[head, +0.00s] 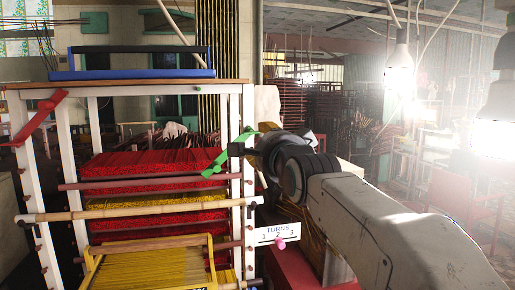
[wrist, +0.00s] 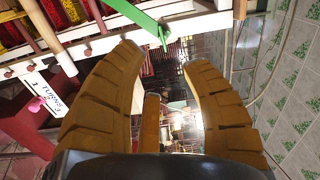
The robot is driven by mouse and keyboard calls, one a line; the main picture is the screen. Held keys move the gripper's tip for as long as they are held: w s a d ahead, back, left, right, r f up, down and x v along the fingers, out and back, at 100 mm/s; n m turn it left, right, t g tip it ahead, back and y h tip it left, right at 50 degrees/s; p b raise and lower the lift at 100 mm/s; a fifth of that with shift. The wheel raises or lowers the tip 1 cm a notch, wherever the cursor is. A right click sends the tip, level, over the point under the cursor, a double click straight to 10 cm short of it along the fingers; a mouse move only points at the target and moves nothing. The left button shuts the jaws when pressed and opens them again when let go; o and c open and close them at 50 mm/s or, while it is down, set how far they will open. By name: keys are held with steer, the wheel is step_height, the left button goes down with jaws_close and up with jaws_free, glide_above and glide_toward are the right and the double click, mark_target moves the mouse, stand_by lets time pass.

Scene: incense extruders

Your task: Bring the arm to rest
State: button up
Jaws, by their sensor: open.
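A green lever (head: 216,162) on the rack is just left of my wrist end. It also shows in the wrist view (wrist: 138,18), beyond the fingertips. I cannot tell whether a finger touches it.
The wooden rack (head: 248,110) holds red incense (head: 150,163) and yellow incense (head: 140,265). A red lever (head: 40,117) is on its left post. A "TURNS 1 2 3" card (head: 262,236) with a pink peg (head: 280,243) is below my wrist. A blue tray (head: 135,73) is on top.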

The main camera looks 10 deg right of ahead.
steer(key=s+f+n+g, duration=0.45)
steer(key=f+n, duration=0.25)
steer(key=f, duration=0.5)
steer(key=s+f+n+g, duration=0.3)
steer(key=f+n+g, duration=0.3)
steer(key=f, duration=0.7)
steer(key=s+f+n+g, duration=0.2)
steer(key=s+f, duration=0.4)
steer(key=s, duration=0.6)
steer(key=s+f+n+g, duration=0.2)
steer(key=s+f, duration=0.5)
steer(key=s, duration=0.6)
steer(key=shift+s, duration=0.2)
